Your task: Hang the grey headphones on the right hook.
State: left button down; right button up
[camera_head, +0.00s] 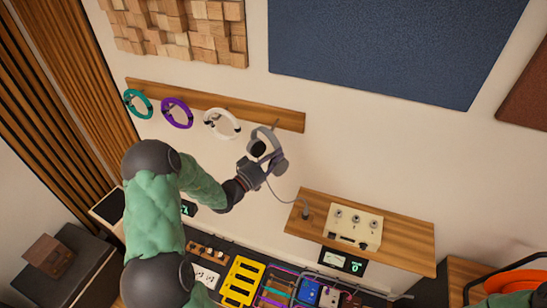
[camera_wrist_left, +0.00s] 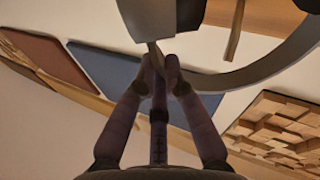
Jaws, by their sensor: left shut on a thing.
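The grey headphones (camera_head: 279,163) are held up in front of the wall at the right end of the wooden hook rail (camera_head: 180,97). My left gripper (camera_head: 250,174) is shut on them from the lower left. In the left wrist view the fingers (camera_wrist_left: 164,72) close on the grey headphones (camera_wrist_left: 160,18), with their curved band reaching to the right. The right hook (camera_head: 276,123) is just above the headphones and barely shows. I cannot tell whether the band touches it. My right gripper is not in view.
Teal (camera_head: 138,92), purple (camera_head: 163,103) and white headphones (camera_head: 234,120) hang on the rail to the left. A thin cable runs from the grey headphones to a wooden shelf (camera_head: 400,232) bearing a cream box (camera_head: 354,228). Several coloured pedals lie below. An orange object (camera_head: 515,285) is lower right.

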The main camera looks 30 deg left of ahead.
pick_arm(q)
jog(key=w+a+f+b, duration=0.1)
jog(key=w+f+b, duration=0.1)
jog(key=w, duration=0.5)
jog(key=shift+a+f+b, duration=0.35)
jog(key=shift+b, duration=0.25)
dwell(0.9)
dwell(0.6)
jog(key=c, duration=1.3)
grip_release()
jog(key=shift+o, duration=0.2)
jog(key=shift+s+f, duration=0.1)
